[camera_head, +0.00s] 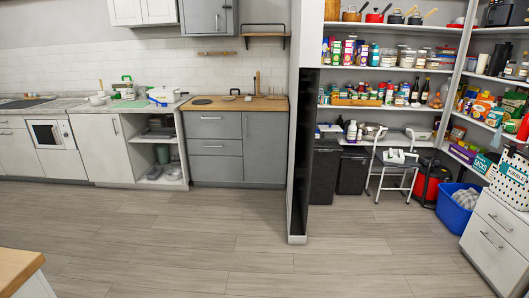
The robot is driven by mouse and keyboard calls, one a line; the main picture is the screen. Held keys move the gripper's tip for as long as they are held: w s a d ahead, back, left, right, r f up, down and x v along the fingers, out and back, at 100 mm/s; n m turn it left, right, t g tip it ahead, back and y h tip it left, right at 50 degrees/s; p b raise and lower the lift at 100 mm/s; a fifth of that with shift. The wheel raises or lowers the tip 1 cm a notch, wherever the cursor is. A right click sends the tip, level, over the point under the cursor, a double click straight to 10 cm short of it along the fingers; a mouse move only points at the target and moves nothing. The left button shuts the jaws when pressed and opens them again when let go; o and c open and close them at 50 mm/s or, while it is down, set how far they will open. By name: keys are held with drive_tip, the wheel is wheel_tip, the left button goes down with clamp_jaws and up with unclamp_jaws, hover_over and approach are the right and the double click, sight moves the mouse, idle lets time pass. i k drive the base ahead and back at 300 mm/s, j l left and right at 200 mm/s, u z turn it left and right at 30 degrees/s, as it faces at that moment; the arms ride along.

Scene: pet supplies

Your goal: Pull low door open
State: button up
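My gripper is not in view. Several low doors show across the room. A white low door (97,150) with an upright handle near its right edge is shut, left of an open shelf unit. A grey low door (264,148) is shut, to the right of grey drawers (215,147). Another white low door (14,155) at the far left also looks shut. I cannot tell which low door the task means.
Clear wood floor (190,235) lies before the cabinets. A wooden-topped counter (18,268) stands at the near left. A wall end (297,130) divides kitchen from pantry. A blue tub (455,208), a step chair (393,165) and white drawers (497,240) stand at right.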

sight(266, 133)
drive_tip(key=i+l, duration=0.4)
drive_tip(key=i, duration=0.2)
drive_tip(key=i+l+z, duration=0.1)
drive_tip(key=i+l, duration=0.35)
drive_tip(key=i+u, duration=0.15)
drive_tip(key=i, duration=0.35)
drive_tip(key=i+u, duration=0.15)
drive_tip(key=i, duration=0.4)
drive_tip(key=i+l+u, duration=0.15)
drive_tip(key=i, duration=0.35)
drive_tip(key=i+l+u, duration=0.15)
drive_tip(key=i, duration=0.35)
drive_tip(key=i+j+u, duration=0.1)
drive_tip(key=i+u, duration=0.25)
drive_tip(key=i, duration=0.3)
drive_tip(key=i+u, duration=0.4)
drive_tip(key=i, duration=0.25)
drive_tip(key=i+j+z, duration=0.25)
drive_tip(key=i+z, duration=0.2)
drive_tip(key=i, duration=0.2)
drive_tip(key=i+j+z, duration=0.4)
drive_tip(key=i, duration=0.2)
drive_tip(key=i+j+z, duration=0.45)
drive_tip(key=j, duration=0.2)
drive_tip(key=i, duration=0.05)
